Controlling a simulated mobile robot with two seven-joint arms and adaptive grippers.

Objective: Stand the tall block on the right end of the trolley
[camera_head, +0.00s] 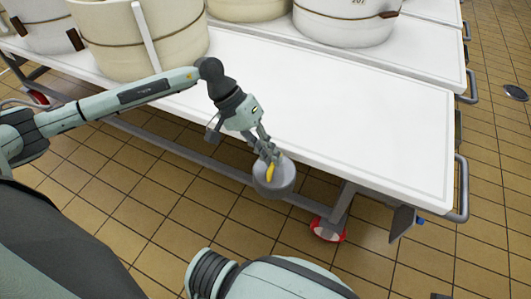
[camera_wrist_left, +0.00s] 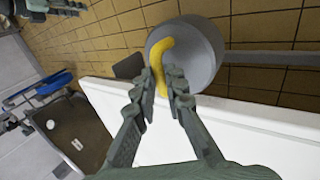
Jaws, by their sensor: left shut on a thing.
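The trolley (camera_head: 370,110) has a long white top, with a bare right end and a grey end handle (camera_head: 463,190). My left gripper (camera_head: 269,160) is shut on the yellow curved handle of a grey round thing (camera_head: 274,184), held just in front of the trolley's front edge. In the left wrist view, the gripper's fingertips (camera_wrist_left: 162,82) close around the yellow handle (camera_wrist_left: 163,55) over the grey round body (camera_wrist_left: 198,62). I cannot make out any tall block as such. My right gripper is out of view.
Large cream vats (camera_head: 140,40) stand on the trolley's left part. A white vat (camera_head: 345,20) stands behind. A red-and-white wheel (camera_head: 328,229) is under the trolley. Tiled floor (camera_head: 140,210) is clear in front.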

